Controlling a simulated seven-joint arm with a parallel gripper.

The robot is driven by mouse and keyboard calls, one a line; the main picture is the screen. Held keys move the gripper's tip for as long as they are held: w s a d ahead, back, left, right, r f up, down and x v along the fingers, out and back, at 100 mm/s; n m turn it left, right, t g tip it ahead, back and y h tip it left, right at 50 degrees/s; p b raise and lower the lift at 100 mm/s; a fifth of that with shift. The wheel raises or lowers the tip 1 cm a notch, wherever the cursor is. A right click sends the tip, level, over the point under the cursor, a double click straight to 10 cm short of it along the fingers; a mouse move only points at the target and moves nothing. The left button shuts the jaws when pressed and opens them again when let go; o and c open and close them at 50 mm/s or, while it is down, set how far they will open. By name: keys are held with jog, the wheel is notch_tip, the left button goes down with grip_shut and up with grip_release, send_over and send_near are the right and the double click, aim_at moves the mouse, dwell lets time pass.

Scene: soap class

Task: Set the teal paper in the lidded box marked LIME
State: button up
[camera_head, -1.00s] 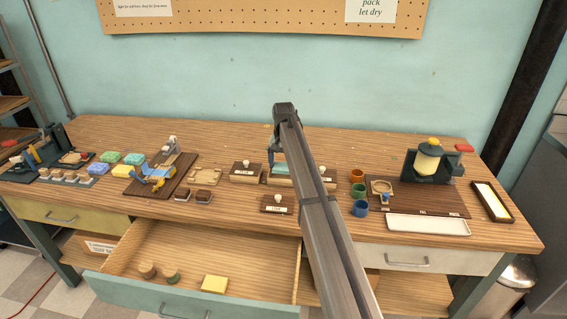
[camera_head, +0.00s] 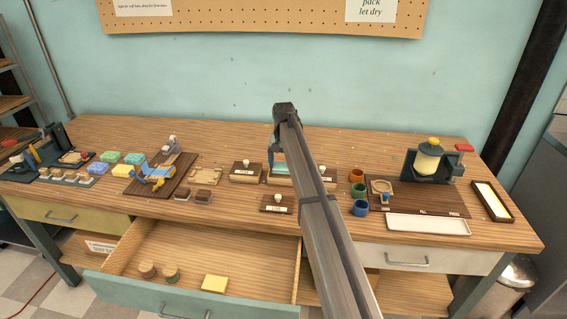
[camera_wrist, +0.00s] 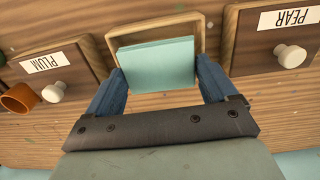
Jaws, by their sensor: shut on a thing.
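The teal paper (camera_wrist: 157,65) is a flat stack between the two blue fingers of my gripper (camera_wrist: 158,78) in the wrist view. My gripper is shut on it. The paper is over or inside the mouth of an open wooden box (camera_wrist: 155,25) whose rim shows around it; its exact depth is unclear. In the head view the arm partly hides this box and the paper (camera_head: 278,169). I cannot see a label on the open box. A loose dark lid (camera_head: 277,204) with a knob and a small, unreadable label lies in front of it.
Lidded boxes marked PLUM (camera_wrist: 48,65) and PEAR (camera_wrist: 270,40) flank the open box closely. Coloured cups (camera_head: 358,190) stand to the right. The open drawer (camera_head: 215,255) is below at the front. Soaps (camera_head: 110,157) and tools fill the left side.

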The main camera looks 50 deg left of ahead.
jog(key=shift+f, duration=0.55)
dwell(0.6)
jog(key=o, duration=0.8)
jog(key=shift+r, duration=0.15)
jog(key=shift+r, duration=2.85)
